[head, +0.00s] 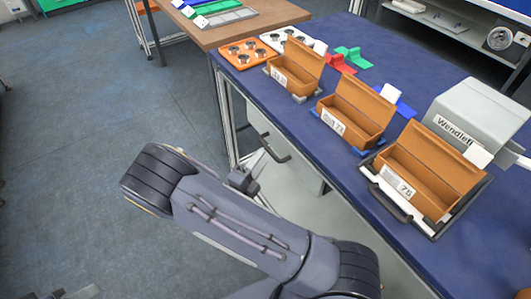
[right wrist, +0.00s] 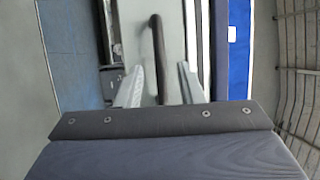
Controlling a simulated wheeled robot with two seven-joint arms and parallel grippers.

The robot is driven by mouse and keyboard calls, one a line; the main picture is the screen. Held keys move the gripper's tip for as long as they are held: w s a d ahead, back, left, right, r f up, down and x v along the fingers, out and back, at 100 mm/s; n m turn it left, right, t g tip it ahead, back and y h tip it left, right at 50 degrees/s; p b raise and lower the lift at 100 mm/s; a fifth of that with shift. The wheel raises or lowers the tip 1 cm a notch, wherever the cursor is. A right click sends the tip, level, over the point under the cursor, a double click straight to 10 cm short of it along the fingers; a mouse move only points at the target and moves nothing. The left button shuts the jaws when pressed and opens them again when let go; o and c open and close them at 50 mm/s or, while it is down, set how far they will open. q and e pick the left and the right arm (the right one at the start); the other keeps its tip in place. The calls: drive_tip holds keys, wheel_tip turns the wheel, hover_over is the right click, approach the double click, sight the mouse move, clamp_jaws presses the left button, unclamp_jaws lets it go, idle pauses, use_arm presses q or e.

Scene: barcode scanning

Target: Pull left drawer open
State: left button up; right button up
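The left drawer (head: 257,121) is a pale front under the blue table, and it looks closed. Its dark bar handle (head: 276,152) sticks out towards the aisle. My right gripper (head: 258,163) is at the left end of this handle, small and partly hidden behind my own arm in the head view. In the right wrist view the handle (right wrist: 157,45) is a dark upright bar between the two grey fingers of my right gripper (right wrist: 160,85). The fingers are apart, with a gap on both sides of the bar. My left gripper does not show clearly.
The blue table (head: 310,118) carries several open brown boxes, the nearest in a dark-handled tray (head: 392,207). A grey machine (head: 475,115) stands at the right. A wooden table (head: 235,35) is behind. The floor (head: 75,150) at left is clear.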

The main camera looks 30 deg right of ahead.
drive_tip(key=x, duration=0.3)
drive_tip(key=shift+w+d, duration=0.1)
drive_tip(key=shift+d, duration=0.05)
drive_tip(key=shift+c, duration=0.2)
clamp_jaws()
